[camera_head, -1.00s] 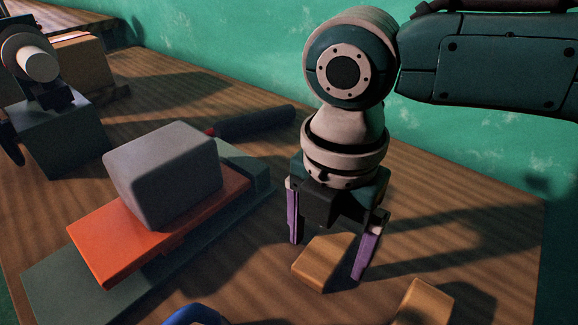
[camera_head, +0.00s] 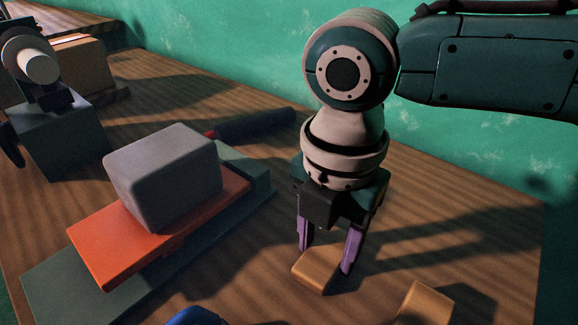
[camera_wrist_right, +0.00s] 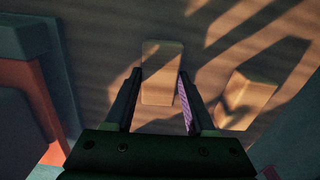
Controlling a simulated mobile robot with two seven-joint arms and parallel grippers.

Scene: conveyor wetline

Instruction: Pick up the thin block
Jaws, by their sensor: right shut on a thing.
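The thin block (camera_head: 317,269) is a small tan wooden piece on the table, below and between the fingers of my right gripper (camera_head: 326,250). The gripper is shut on it, one purple-lined finger on each side. In the right wrist view, the block (camera_wrist_right: 162,72) lies between the two fingertips (camera_wrist_right: 160,78). I cannot tell a clear gap under the block. A second tan block (camera_head: 425,302) lies apart, to the right near the bottom edge; it also shows in the right wrist view (camera_wrist_right: 245,98). My left gripper is not in view.
A grey rounded block (camera_head: 165,180) rests on an orange slab (camera_head: 105,245) over a grey-green base (camera_head: 60,290) at left. A dark cylinder (camera_head: 255,122) lies behind. A blue thing (camera_head: 195,317) shows at the bottom edge.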

